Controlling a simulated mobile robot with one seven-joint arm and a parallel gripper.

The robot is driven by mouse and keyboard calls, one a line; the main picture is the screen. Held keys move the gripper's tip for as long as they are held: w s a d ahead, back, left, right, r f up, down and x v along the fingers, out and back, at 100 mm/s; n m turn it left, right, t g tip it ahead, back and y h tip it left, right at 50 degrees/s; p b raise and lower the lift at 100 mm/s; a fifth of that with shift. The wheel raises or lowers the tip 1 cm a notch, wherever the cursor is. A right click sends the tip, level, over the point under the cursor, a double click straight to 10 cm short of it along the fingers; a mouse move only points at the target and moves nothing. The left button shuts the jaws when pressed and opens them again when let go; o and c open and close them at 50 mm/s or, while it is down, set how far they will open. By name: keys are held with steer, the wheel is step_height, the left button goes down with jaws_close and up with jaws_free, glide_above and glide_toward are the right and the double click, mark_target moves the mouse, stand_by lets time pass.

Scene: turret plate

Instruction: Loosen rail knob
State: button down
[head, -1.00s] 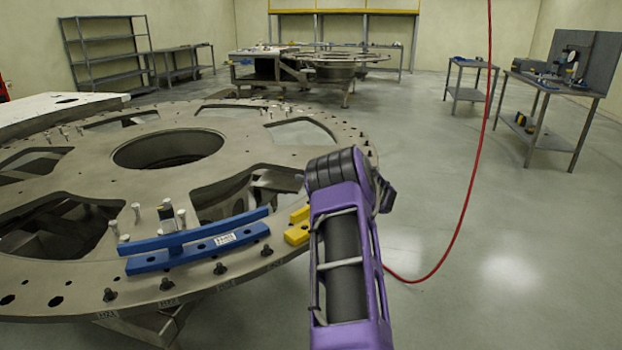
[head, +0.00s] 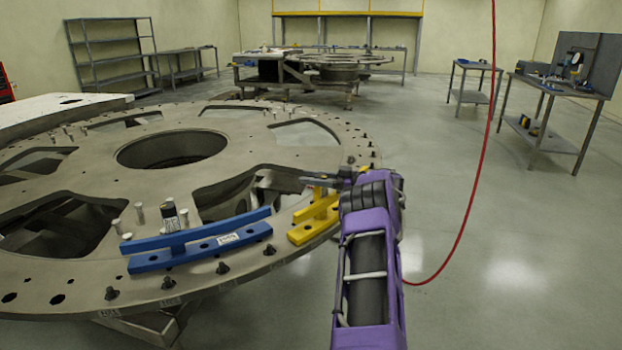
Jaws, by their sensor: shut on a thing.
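A blue rail (head: 200,254) with a raised bar lies on the near rim of the large grey turret plate (head: 100,150). A yellow rail (head: 312,222) of similar shape lies on the rim to the right, partly hidden by my arm. My gripper (head: 308,180) shows small and dark at the end of my purple arm, just above the far end of the yellow rail. It is shut on what seems to be the rail knob there; the knob itself is too small and covered to make out.
Black bolts and pale pins line the plate's rim, and the plate has large cut-outs. A red cable (head: 480,150) hangs down to the floor on the right. Workbenches (head: 555,110) and shelves (head: 110,60) stand farther back.

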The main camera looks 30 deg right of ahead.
steer(key=shift+a, duration=0.1)
steer(key=shift+c, duration=1.8)
jaws_free()
steer(key=v, duration=1.7)
